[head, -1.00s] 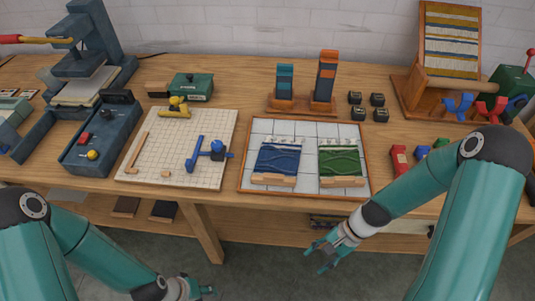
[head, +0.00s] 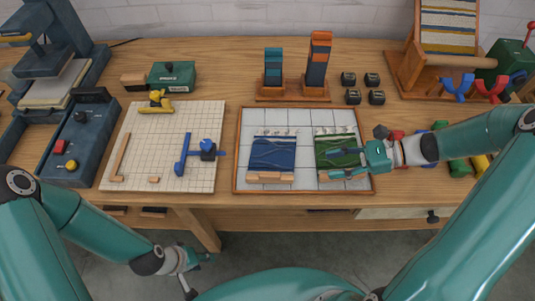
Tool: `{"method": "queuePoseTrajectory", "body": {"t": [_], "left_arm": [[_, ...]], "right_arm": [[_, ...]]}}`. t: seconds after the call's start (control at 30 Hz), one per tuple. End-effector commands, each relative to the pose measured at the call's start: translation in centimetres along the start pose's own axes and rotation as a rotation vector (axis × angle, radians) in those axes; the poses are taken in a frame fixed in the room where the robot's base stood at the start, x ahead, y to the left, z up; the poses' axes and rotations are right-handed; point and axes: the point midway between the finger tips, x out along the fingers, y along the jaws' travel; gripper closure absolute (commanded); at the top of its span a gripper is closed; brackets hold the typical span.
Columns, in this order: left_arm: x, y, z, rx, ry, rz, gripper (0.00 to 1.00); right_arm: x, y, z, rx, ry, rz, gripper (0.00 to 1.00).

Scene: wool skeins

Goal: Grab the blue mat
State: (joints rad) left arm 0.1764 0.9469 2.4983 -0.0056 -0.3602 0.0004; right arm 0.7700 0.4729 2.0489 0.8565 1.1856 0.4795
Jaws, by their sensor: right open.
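The blue mat (head: 272,154) lies flat in the left half of a wood-framed tiled tray (head: 238,172), with a pale wooden bar along its front edge and small light tufts at its back. A green mat (head: 336,144) lies to its right in the same tray. My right gripper (head: 345,162) is over the green mat, to the right of the blue mat, with its fingers open and pointing left. I cannot tell whether it touches the green mat. My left gripper (head: 196,267) is low in front of the table, away from both mats; its jaws are too unclear to tell.
A pale pegboard (head: 150,135) with blue and yellow parts lies left of the tray. Two upright holders (head: 316,65) and several small black cubes (head: 352,96) stand behind it. Colored spools (head: 458,167) lie near my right forearm. A loom (head: 445,40) stands back right.

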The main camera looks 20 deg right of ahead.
Motion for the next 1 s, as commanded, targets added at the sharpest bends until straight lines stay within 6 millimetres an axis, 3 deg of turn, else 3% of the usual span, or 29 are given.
{"method": "queuePoseTrajectory", "body": {"t": [0.2, 0.4, 0.77, 1.0], "left_arm": [[-0.7, 0.2, 0.1, 0.0, -0.001, 0.0, 0.6], [-1.0, 0.3, 0.0, 0.0, 0.0, 0.0, 0.6], [-1.6, 0.6, 0.0, 0.0, 0.0, 0.0, 0.6], [-2.5, 0.9, 0.0, 0.0, 0.0, 0.0, 0.6]], "right_arm": [[5.3, 0.1, 0.4, -0.004, -0.001, 0.026, 0.52], [9.2, 0.0, 0.4, -0.007, 0.0, 0.025, 0.52], [12.0, 0.1, 0.4, -0.008, 0.001, 0.026, 0.52], [15.4, 0.2, 0.4, -0.009, 0.002, 0.027, 0.52]]}}
